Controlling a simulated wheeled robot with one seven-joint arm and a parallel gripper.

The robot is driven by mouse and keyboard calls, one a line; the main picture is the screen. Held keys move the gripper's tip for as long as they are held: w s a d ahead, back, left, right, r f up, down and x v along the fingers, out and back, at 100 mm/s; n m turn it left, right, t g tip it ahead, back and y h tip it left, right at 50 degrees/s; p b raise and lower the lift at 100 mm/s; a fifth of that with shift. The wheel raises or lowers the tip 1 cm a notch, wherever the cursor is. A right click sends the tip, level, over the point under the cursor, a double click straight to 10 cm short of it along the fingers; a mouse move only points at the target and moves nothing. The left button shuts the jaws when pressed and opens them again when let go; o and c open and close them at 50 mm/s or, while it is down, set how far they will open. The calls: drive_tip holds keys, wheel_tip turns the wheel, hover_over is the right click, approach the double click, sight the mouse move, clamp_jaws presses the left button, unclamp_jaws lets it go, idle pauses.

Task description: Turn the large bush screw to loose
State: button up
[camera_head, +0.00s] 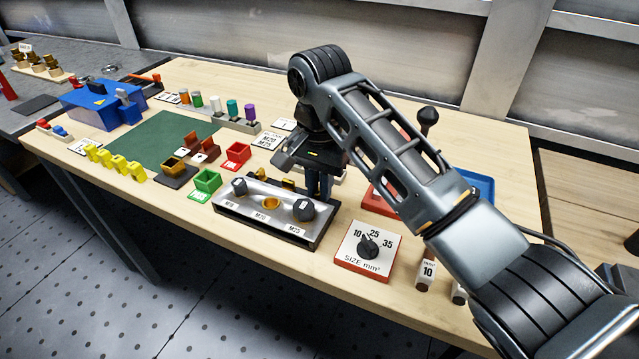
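A metal block (259,219) with black ends stands near the front edge of the table. It carries a dark grey knob (239,187) at the left, a brass ring (271,203) in the middle, and a larger dark grey knob (303,209) at the right by the M25 label; this looks like the large bush screw. My gripper (318,188) points down just behind and to the right of the large knob. Its dark fingers look close together, but their gap and any contact with the knob cannot be made out.
A dial board (368,248) marked 10, 25, 35 lies right of the block. A green box (205,184) and red box (236,156) stand to its left. Behind my arm are a red tray (378,202), a blue tray (478,186) and a black-knobbed lever (428,117). The green mat (150,139) has bare room.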

clamp_jaws()
drive_tip(key=shift+r+p, duration=0.1)
drive_tip(key=shift+p, duration=0.3)
drive_tip(key=n+p, duration=0.3)
drive_tip(key=shift+r, duration=0.15)
drive_tip(key=n+p, duration=0.3)
drive_tip(key=n, duration=0.1)
drive_tip(key=shift+n, duration=0.3)
drive_tip(key=n+p, duration=0.3)
drive_tip(key=n, duration=0.2)
drive_tip(key=shift+f+n+p, duration=0.2)
drive_tip(key=shift+n+p, duration=0.45)
drive_tip(key=shift+n, duration=2.05)
drive_tip(key=shift+o, duration=2.2)
unclamp_jaws()
